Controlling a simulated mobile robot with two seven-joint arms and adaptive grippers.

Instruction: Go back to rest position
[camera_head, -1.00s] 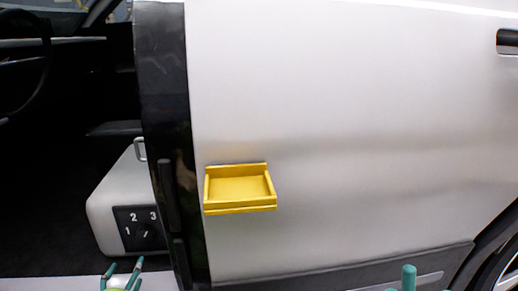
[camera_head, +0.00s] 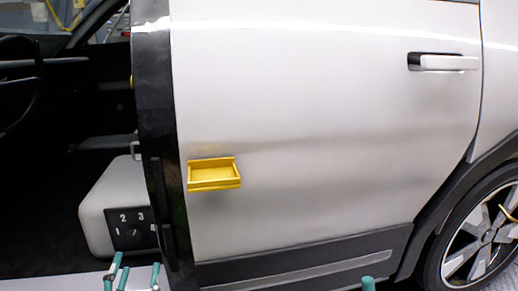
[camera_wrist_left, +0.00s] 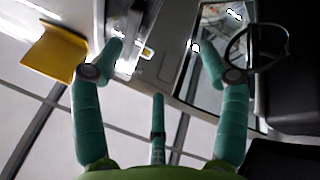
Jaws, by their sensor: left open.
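My left gripper (camera_head: 136,268) shows at the bottom left of the head view, teal fingers up, below the grey box in the car. In the left wrist view its three teal fingers (camera_wrist_left: 160,62) are spread open with nothing between them. Of my right gripper only one teal fingertip (camera_head: 368,284) shows at the bottom edge, so its opening is hidden. Both stand apart from the car in the head view.
The white car door (camera_head: 330,130) fills the middle. A yellow tray (camera_head: 213,175) sits on it, empty; it also shows in the left wrist view (camera_wrist_left: 55,52). A grey box (camera_head: 105,208) with a numbered dial stands inside the car. A wheel (camera_head: 485,240) is at right.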

